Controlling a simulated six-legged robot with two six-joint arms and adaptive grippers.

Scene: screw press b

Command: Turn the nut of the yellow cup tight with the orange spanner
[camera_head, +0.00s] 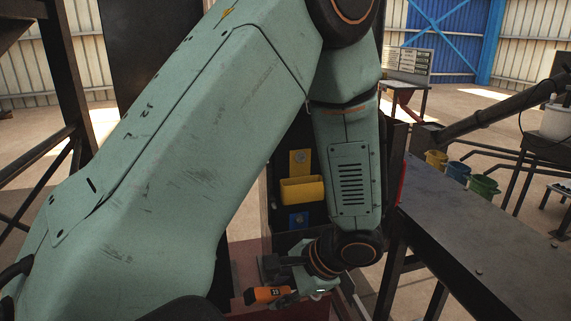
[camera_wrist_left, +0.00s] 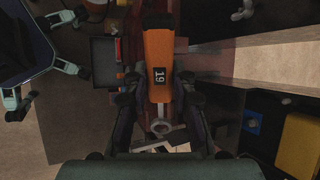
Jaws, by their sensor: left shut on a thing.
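The orange spanner (camera_head: 268,294) is in my left gripper (camera_head: 292,285), low in the middle of the head view. In the left wrist view the spanner's orange handle (camera_wrist_left: 158,55) bears a black "19" label and lies between the two dark fingers, which are shut on it. A grey metal ring end (camera_wrist_left: 161,127) shows at its lower end.
A blue cup (camera_head: 458,171) and a green cup (camera_head: 484,186) stand beside the yellow one. A yellow bin (camera_head: 302,190) hangs on a dark panel behind my left arm. The dark table top (camera_head: 480,240) on the right is mostly clear. Dark pipes run behind the cups.

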